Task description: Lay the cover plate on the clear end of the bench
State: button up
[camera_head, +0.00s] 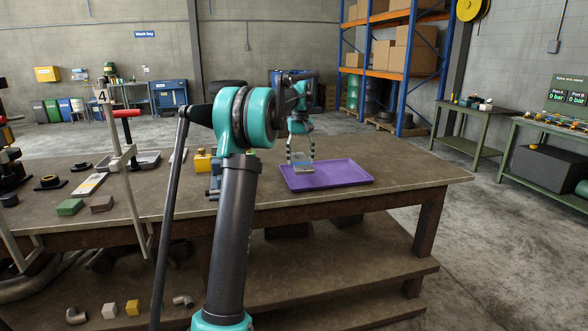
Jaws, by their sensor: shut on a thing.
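My gripper (301,157) points down over the right part of the bench (420,172). Its fingers are shut on a small, flat, pale grey-green piece (304,170), which appears to be the cover plate. The piece is over the left part of a purple tray (345,173). From this angle I cannot tell whether it touches the tray floor or hangs just above it. My own arm stands in front of the middle of the bench and hides part of it.
The bench top right of the purple tray is bare.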

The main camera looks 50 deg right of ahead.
aim_at(303, 156)
jog(key=shift+n, duration=0.3)
jog(key=d, duration=0.1)
jog(key=w+d, duration=0.1)
jog(key=d, duration=0.1)
jog(key=w+d, duration=0.1)
jog(key=shift+w+d+f, duration=0.1)
jog(key=shift+d, duration=0.25)
jog(key=shift+w+d+f, duration=0.1)
jog(key=shift+d+f, duration=0.05)
jog(key=shift+d, duration=0.05)
jog(key=shift+f, duration=3.25)
jog(key=shift+f, duration=0.4)
jog(key=o, duration=1.9)
notch_tip(303, 156, up, 12)
